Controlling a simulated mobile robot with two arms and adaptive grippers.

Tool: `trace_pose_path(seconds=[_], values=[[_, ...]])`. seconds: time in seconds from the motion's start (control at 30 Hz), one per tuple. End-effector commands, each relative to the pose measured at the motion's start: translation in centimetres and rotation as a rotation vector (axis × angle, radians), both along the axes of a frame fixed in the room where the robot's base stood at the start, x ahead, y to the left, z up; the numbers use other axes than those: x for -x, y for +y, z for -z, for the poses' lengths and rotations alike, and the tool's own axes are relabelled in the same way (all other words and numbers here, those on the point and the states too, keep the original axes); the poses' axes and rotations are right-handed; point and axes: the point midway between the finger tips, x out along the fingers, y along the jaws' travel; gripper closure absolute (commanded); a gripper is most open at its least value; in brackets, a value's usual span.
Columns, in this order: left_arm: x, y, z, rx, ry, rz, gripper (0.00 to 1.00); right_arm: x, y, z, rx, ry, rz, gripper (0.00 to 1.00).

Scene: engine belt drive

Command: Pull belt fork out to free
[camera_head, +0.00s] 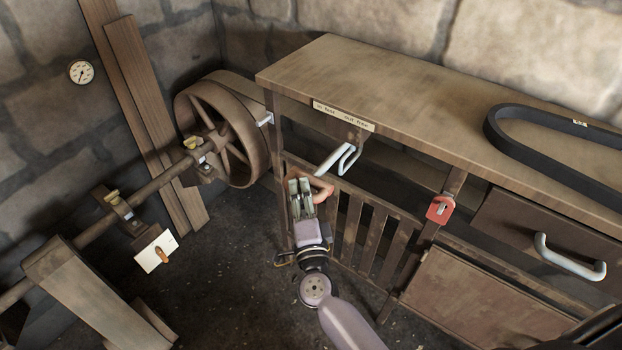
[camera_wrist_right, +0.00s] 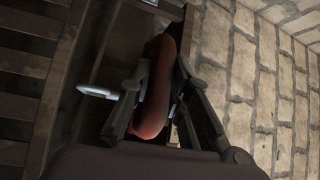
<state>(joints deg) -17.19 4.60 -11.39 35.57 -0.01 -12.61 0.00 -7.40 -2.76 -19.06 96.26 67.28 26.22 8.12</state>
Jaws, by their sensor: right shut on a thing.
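My right gripper (camera_head: 300,187) is at the front left of the bench, shut on a reddish-brown handle (camera_head: 324,189). In the right wrist view the handle (camera_wrist_right: 156,95) lies between the two dark fingers (camera_wrist_right: 160,72). I take it for the belt fork's handle; its joint to the fork is hidden. A pale bent metal bar (camera_head: 345,158) stands out just above and right of the gripper. A small pale bracket (camera_head: 265,119) sits beside the big spoked wheel (camera_head: 222,138). A label (camera_head: 343,116) on the bench edge reads roughly "in fast, out free". My left gripper is not seen.
A wooden bench (camera_head: 400,85) carries a black belt loop (camera_head: 500,130). A shaft (camera_head: 155,188) and a white card (camera_head: 155,250) are at left. Floor between is clear.

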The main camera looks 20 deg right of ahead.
Motion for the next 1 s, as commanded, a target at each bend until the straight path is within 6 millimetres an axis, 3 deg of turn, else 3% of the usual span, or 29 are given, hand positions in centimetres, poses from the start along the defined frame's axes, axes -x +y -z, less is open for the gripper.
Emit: trace_pose_path(seconds=[0.33, 0.37, 0.63, 1.0], values=[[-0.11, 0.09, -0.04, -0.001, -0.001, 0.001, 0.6, 0.43, 0.61, 0.28, 0.006, 0.006, -0.006, 1.0], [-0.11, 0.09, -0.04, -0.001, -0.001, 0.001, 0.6, 0.44, 0.62, 0.29, 0.006, 0.006, -0.006, 0.8], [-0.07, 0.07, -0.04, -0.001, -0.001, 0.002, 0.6, 0.35, 0.47, 0.14, 0.004, 0.002, -0.003, 0.62], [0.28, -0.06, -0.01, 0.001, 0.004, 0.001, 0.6, 0.67, 0.43, 0.12, 0.004, 0.001, -0.001, 0.61]])
